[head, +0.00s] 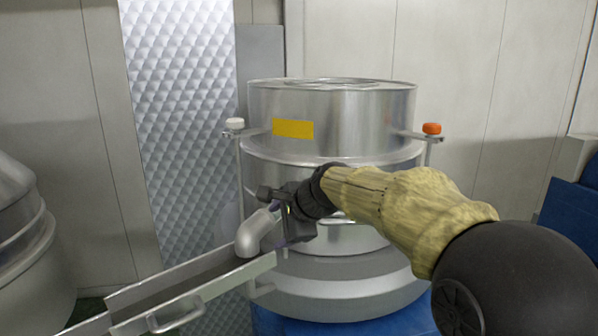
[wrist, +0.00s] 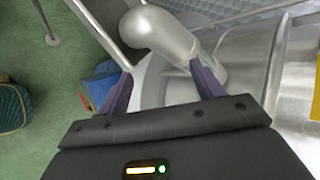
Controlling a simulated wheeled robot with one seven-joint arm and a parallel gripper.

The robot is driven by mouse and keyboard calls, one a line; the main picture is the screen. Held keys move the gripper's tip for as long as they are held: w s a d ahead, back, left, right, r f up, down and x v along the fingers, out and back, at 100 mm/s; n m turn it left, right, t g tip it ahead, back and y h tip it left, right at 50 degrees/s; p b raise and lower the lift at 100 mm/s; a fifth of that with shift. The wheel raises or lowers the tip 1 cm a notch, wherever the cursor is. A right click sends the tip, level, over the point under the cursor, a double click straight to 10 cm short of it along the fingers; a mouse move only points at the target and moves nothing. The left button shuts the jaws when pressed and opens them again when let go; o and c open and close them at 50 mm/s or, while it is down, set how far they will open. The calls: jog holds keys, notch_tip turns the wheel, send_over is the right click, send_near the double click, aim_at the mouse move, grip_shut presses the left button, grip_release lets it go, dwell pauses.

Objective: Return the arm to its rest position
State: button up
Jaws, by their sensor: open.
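My arm reaches in from the lower right in the head view, its forearm in a yellowish sleeve. My gripper (head: 272,200) is in front of the steel drum-shaped machine (head: 330,115), just above a rounded metal spout (head: 256,234). In the wrist view my gripper (wrist: 160,86) has its two purple-grey fingers apart, with nothing held between them. The spout (wrist: 160,32) lies beyond the fingertips there, close to the right one. I cannot tell whether they touch. The gripper body hides part of the machine's lower front.
A sloping metal trough (head: 190,285) with a handle runs below the spout to the lower left. Another steel vessel (head: 30,240) stands at the left edge. White (head: 234,124) and orange (head: 431,128) knobs flank the machine. Blue objects lie at the right. Green floor (wrist: 50,110) shows in the wrist view.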

jog(key=s+d+f+n+g+h+b, duration=0.1)
jog(key=s+d+f+n, duration=0.3)
jog(key=f, duration=0.5)
jog(key=s+d+f+n+g+h+b, duration=0.2)
jog(key=s+d+f+n, duration=0.3)
jog(key=s+d+f, duration=0.4)
jog(key=s+d+f+n+g+h+b, duration=0.1)
jog(key=s+d+f+n+h, duration=0.2)
jog(key=s+d+f, duration=0.3)
jog(key=s+f+n, duration=0.1)
jog(key=s+f, duration=0.3)
jog(key=f, duration=0.1)
jog(key=shift+d+n+b, duration=0.3)
jog(key=shift+n, duration=0.1)
